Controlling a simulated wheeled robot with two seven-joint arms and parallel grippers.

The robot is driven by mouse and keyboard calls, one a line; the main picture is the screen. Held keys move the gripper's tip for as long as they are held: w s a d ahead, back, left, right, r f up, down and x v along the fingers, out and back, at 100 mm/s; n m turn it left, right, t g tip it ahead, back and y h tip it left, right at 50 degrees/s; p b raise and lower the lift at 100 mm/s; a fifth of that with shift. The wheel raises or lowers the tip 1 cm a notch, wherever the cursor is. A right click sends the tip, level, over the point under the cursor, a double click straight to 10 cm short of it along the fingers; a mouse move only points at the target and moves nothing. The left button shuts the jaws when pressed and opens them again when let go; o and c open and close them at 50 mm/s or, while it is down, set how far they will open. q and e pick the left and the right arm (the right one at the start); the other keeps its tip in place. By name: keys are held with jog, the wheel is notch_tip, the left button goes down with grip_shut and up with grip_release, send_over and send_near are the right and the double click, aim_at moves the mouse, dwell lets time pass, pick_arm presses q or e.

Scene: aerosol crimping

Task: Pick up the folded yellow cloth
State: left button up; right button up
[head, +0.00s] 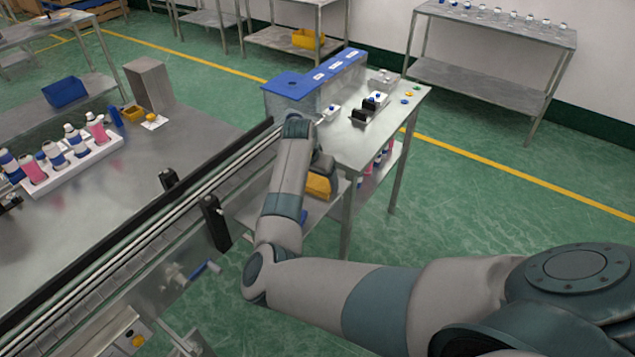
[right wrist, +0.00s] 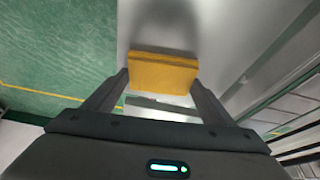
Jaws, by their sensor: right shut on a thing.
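The folded yellow cloth (right wrist: 163,72) lies between the two fingers of my right gripper (right wrist: 160,84) in the right wrist view, and the fingers are shut on its two ends. A grey metal surface is behind it, with a dark shadow above the cloth in the picture. In the head view the cloth (head: 318,187) shows beside my right forearm, at the lower shelf of the small metal table. The forearm hides part of the gripper there. I cannot tell whether the cloth touches the shelf. My left gripper is not in view.
The metal table (head: 372,150) above the shelf holds a blue-topped box (head: 318,82) and small parts. A conveyor (head: 150,225) runs close on the left. A workbench (head: 195,140) carries a white tray of bottles (head: 70,168). Green floor is open on the right.

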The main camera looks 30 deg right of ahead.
aim_at(321, 178)
jog(key=shift+r, duration=0.1)
notch_tip(321, 178, up, 4)
jog(key=shift+f+b, duration=0.15)
jog(key=shift+b, duration=1.05)
jog(key=s+d+r+b, duration=0.3)
jog(key=s+d+r, duration=0.2)
jog(key=d, duration=0.5)
notch_tip(321, 178, up, 2)
jog(key=shift+s+r+b, duration=0.1)
jog(key=shift+s+b, duration=0.25)
jog(key=shift+s, duration=0.05)
jog(key=shift+d, duration=0.1)
jog(key=shift+o, duration=1.1)
jog(key=shift+c, duration=0.6)
